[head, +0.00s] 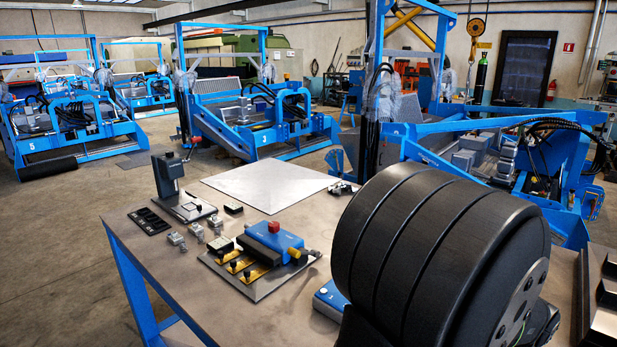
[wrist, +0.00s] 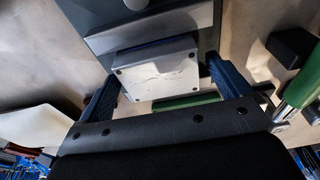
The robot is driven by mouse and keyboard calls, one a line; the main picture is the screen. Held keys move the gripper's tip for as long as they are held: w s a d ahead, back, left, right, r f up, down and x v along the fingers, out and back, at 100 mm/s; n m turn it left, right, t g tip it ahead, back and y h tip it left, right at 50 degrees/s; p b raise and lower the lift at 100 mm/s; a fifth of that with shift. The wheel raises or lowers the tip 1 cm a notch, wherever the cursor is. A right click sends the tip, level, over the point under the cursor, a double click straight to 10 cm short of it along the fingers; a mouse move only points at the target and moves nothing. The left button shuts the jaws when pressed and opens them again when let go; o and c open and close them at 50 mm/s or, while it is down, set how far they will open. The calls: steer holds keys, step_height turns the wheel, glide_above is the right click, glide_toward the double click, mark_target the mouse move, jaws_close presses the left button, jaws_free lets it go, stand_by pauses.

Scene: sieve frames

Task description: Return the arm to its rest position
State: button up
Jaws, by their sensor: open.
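My gripper (wrist: 160,68) shows in the wrist view with its two dark blue fingers spread apart, so it is open. A pale grey block (wrist: 157,70) with small dark screws at its corners appears between the fingers, against a darker grey fixture (wrist: 150,25). Gaps show beside the block, and I see no grip on it; its distance from the fingers is hard to judge. In the head view my large black arm link (head: 430,250) fills the right front. My gripper cannot be made out there.
The workbench (head: 150,225) holds a blue device (head: 272,240) with a red knob, a black upright stand (head: 168,175), a slotted black tray (head: 150,220), small metal blocks and a bare pale plate (head: 268,184). A green cylinder (wrist: 302,80) lies right of my fingers in the wrist view.

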step_height(320, 180, up, 11)
steer(key=s+a, duration=0.1)
steer(key=f, duration=0.8)
steer(key=w+d+f, duration=0.1)
steer(key=f, duration=0.3)
steer(key=shift+f, duration=0.1)
steer(key=r, duration=0.5)
steer(key=shift+s+d+r, duration=0.1)
steer(key=shift+s+r, duration=0.1)
steer(key=shift+s, duration=0.15)
steer(key=s+r, duration=0.6)
steer(key=s, duration=0.5)
steer(key=w+a+f, duration=0.1)
steer(key=w+a, duration=0.1)
steer(key=a, duration=1.5)
steer(key=shift+n, duration=0.3)
steer(key=shift+w+a+f, duration=0.4)
steer(key=shift+w+f, duration=0.1)
steer(key=shift+w, duration=0.15)
steer(key=shift+w+a+f, duration=0.35)
steer(key=shift+w+f, duration=0.15)
steer(key=shift+w, duration=0.15)
steer(key=shift+w+a+f, duration=0.4)
steer(key=shift+w+f, duration=0.1)
steer(key=shift+w, duration=0.15)
